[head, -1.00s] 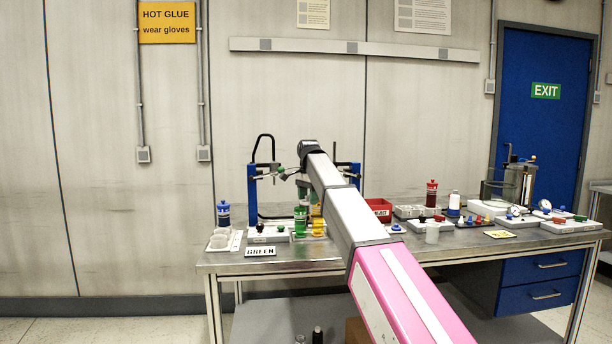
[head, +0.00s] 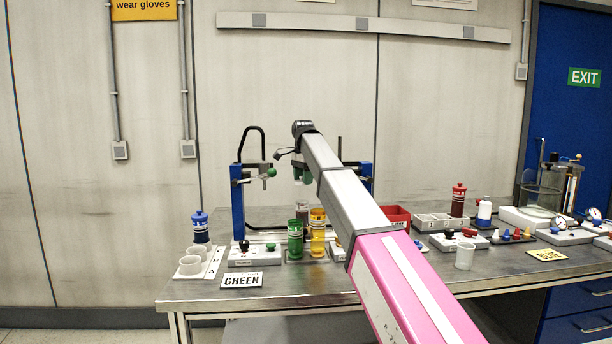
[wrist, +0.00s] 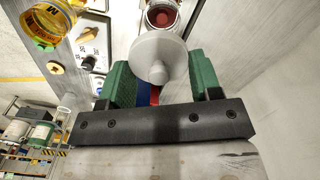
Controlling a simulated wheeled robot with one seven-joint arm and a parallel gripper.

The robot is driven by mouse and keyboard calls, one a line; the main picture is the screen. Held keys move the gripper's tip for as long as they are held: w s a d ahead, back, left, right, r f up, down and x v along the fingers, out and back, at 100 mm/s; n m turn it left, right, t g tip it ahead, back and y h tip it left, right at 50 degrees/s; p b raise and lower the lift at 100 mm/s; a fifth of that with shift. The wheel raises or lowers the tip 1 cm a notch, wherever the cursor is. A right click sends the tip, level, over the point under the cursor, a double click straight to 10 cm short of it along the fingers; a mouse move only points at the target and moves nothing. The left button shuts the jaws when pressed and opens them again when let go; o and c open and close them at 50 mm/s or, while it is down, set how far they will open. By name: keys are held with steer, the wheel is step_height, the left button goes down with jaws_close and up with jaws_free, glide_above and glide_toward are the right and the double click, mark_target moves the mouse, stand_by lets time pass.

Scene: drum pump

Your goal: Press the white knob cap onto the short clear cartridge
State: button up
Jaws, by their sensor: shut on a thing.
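My gripper (wrist: 160,88) has green fingers and is shut on the white knob cap (wrist: 155,48), whose round disc and stub show in the wrist view. In the head view my gripper (head: 303,174) is above the bench, and the cap cannot be made out there. A clear-walled cartridge with dark red contents (wrist: 162,15) shows just beyond the cap, partly hidden by it. The cap looks apart from it, but the gap is hard to judge. What seems the same cartridge (head: 302,208) stands behind the green and yellow ones in the head view.
A green cartridge (head: 295,238) and a yellow cartridge (head: 318,233) stand close by; the yellow one also shows in the wrist view (wrist: 50,22). A blue-framed press (head: 237,205) stands behind. A clear cup (head: 465,257) and knob panels lie right. The front edge is mostly clear.

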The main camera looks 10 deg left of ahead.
steer(key=shift+w+f, duration=0.1)
steer(key=shift+w, duration=0.15)
steer(key=shift+f, duration=3.1)
steer(key=shift+f, duration=0.15)
steer(key=o, duration=1.2)
steer(key=shift+r, duration=3.55)
